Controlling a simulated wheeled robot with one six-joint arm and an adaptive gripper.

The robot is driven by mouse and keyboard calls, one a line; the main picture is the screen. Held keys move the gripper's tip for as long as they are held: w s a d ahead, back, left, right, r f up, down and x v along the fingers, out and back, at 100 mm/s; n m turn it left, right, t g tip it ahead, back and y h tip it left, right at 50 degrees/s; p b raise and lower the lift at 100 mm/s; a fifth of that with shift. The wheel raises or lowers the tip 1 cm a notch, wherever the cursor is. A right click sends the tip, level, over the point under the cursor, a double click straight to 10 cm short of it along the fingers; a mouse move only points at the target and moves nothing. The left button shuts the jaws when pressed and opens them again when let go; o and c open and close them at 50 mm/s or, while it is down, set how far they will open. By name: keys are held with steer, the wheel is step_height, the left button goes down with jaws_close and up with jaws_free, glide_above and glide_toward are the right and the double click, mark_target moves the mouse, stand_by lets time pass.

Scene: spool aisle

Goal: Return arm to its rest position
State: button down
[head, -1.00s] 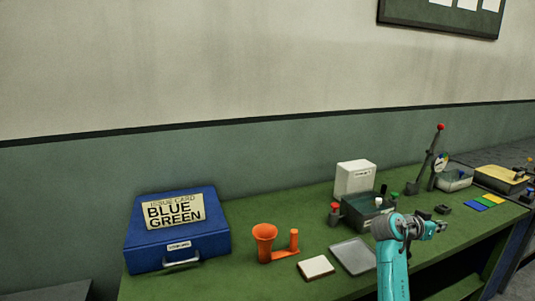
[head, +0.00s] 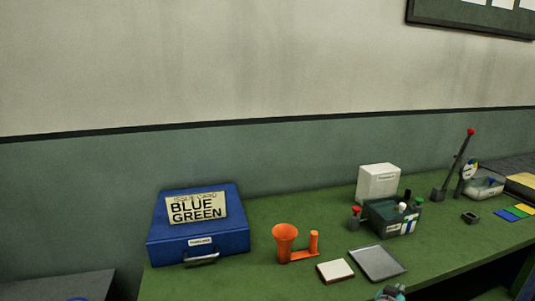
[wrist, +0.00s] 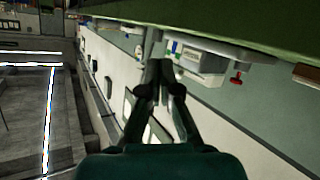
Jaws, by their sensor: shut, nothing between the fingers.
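My gripper (wrist: 162,72) shows in the wrist view with its dark fingers together and nothing between them. It is clear of the green bench (wrist: 230,18), whose edge runs along the top of that tilted view. In the head view only a small teal part of my arm shows at the bottom edge, in front of the bench (head: 330,230). My gripper itself is out of the head view.
On the bench stand a blue case (head: 200,243) with a "BLUE GREEN" card (head: 198,208), an orange funnel piece (head: 286,240), a white-topped block (head: 335,271), a grey tray (head: 378,262), a dark bin (head: 392,218), a white box (head: 378,182) and a red-knobbed lever (head: 456,165).

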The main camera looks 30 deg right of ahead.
steer(key=s+a+f+n+t+y, duration=0.2)
steer(key=s+a+f+n, duration=0.15)
steer(key=a, duration=0.65)
steer(key=s+a+f+n+t+y, duration=0.2)
steer(key=s+a+f+t+y, duration=0.15)
steer(key=a, duration=0.65)
steer(key=s+a+f+n+t+y, duration=0.2)
steer(key=s+a+f+n, duration=0.15)
steer(key=a, duration=0.65)
steer(key=s+a+r+n+t+y, duration=0.1)
steer(key=s+a+r+t+y, duration=0.15)
steer(key=s+a, duration=0.75)
steer(key=s+a+r+n+y, duration=0.1)
steer(key=s+a+r+y, duration=0.2)
steer(key=s+r, duration=0.6)
steer(key=shift+s+a+r+n+y, duration=0.3)
steer(key=shift+s+a+r, duration=0.1)
steer(key=shift+s+a, duration=0.25)
